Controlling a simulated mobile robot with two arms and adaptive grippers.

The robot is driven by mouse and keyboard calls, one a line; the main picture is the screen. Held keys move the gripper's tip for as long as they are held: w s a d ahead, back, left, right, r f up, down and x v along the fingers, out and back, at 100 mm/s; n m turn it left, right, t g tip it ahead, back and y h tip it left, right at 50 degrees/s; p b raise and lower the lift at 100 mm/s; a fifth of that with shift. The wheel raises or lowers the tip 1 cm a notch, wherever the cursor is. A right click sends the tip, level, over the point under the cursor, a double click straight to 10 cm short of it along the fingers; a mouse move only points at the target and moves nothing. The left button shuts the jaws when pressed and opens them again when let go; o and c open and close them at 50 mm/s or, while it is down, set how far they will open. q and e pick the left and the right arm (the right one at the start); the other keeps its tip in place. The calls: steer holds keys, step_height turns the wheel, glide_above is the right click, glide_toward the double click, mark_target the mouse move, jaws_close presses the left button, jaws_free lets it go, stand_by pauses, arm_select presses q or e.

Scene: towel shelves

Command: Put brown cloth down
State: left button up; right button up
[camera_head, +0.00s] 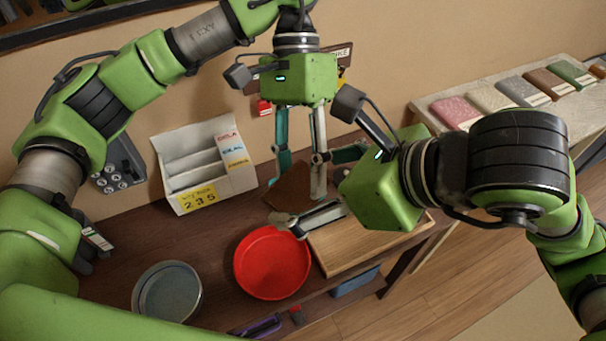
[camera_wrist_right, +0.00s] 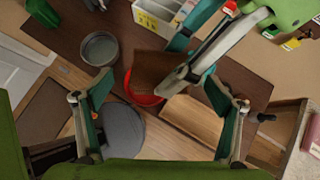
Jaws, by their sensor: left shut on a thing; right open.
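The brown cloth (camera_head: 290,186) hangs flat and tilted from my left gripper (camera_head: 297,180), whose fingers point down onto it. In the right wrist view the cloth (camera_wrist_right: 154,70) overlaps the far part of the red bowl (camera_wrist_right: 140,95); its exact height above the table is unclear. My right gripper (camera_head: 300,192) is open, its fingers pointing left on either side of the cloth's place in the head view. Its two fingers stand wide apart in the right wrist view (camera_wrist_right: 160,95), with nothing gripped between them.
On the dark table (camera_head: 225,232) stand the red bowl (camera_head: 272,262), a grey round dish (camera_head: 167,292), a wooden tray (camera_head: 365,245) and a white stepped rack (camera_head: 205,165). Several folded cloths lie on a pale shelf (camera_head: 440,95) at right. A grey round stool (camera_wrist_right: 122,132) is near the table.

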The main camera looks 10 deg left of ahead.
mark_target(301, 187)
steer(key=shift+x, duration=1.75)
steer(key=c, duration=1.2)
arm_select(q)
steer(key=o, duration=1.1)
steer(key=shift+c, duration=0.2)
arm_select(e)
steer(key=shift+o, duration=0.2)
